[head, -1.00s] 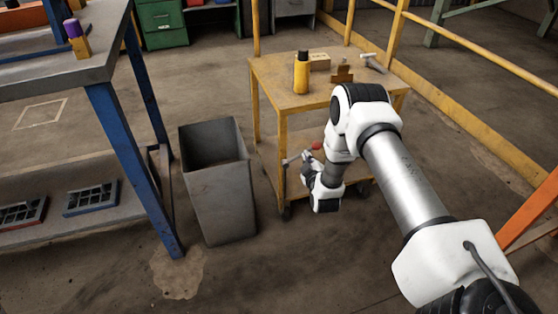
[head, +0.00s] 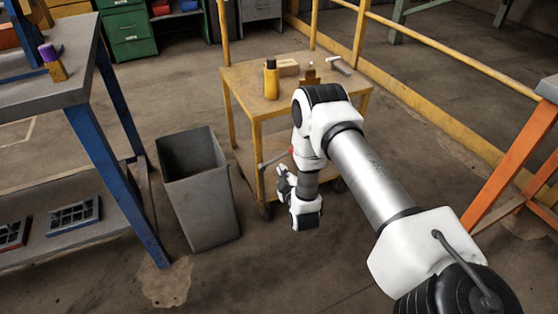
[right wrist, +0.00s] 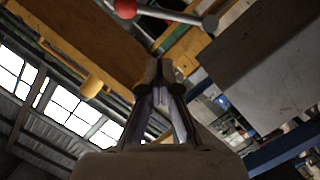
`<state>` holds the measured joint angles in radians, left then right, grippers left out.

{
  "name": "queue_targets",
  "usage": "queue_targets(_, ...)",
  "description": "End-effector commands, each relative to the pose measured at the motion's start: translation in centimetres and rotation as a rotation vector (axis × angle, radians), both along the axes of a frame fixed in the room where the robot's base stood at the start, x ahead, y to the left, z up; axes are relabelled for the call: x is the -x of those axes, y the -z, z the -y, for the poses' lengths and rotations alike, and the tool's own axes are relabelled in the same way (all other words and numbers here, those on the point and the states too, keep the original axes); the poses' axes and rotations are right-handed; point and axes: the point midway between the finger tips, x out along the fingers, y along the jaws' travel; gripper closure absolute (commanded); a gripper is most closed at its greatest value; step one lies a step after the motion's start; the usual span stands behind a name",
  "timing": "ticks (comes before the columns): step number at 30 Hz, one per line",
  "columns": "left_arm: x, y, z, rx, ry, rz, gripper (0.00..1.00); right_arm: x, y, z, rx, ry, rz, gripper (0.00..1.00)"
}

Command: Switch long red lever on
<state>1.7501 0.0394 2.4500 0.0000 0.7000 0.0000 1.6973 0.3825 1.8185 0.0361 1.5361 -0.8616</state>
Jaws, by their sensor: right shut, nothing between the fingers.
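The long lever (head: 274,160) is a grey rod with a red knob (head: 291,151). It shows at the front of the yellow cart, and my right arm mostly hides the knob in the head view. In the right wrist view the red knob (right wrist: 125,8) and its rod (right wrist: 170,15) cross the top edge, with a grey ball at the rod's right end. My right gripper (head: 281,176) is just below the lever and apart from it. Its fingers (right wrist: 159,68) are shut and empty, pointing toward the lever. My left gripper is not in view.
The yellow cart (head: 243,84) carries a yellow bottle (head: 271,80), a small box and a hammer-like tool. A grey bin (head: 200,195) stands left of the cart. A blue-legged bench (head: 110,165) is at left. Yellow railing and an orange frame (head: 515,165) are at right.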

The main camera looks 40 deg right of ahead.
Motion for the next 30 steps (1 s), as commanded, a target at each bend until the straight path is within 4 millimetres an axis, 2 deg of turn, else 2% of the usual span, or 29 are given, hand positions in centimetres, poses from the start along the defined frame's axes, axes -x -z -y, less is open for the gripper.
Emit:
queue_targets(3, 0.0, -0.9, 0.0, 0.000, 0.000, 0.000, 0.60, 2.2, -0.5, -1.0, -0.001, -0.001, -0.004, 1.00)
queue_targets(8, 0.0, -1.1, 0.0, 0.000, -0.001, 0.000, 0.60, 3.6, -0.7, -1.6, -0.001, -0.001, 0.000, 1.00)
queue_targets(26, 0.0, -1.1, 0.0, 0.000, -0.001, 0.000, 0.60, 3.6, -0.8, -1.8, 0.000, -0.003, 0.004, 1.00)
queue_targets(28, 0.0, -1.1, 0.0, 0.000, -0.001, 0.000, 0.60, 3.0, -1.2, -3.0, 0.001, -0.028, 0.010, 1.00)
queue_targets(29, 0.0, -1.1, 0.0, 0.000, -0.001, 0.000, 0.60, 2.8, -1.4, -4.1, 0.000, -0.049, 0.007, 1.00)
queue_targets(30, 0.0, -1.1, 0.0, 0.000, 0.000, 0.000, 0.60, 3.0, -1.3, -6.1, -0.008, -0.087, -0.022, 1.00)
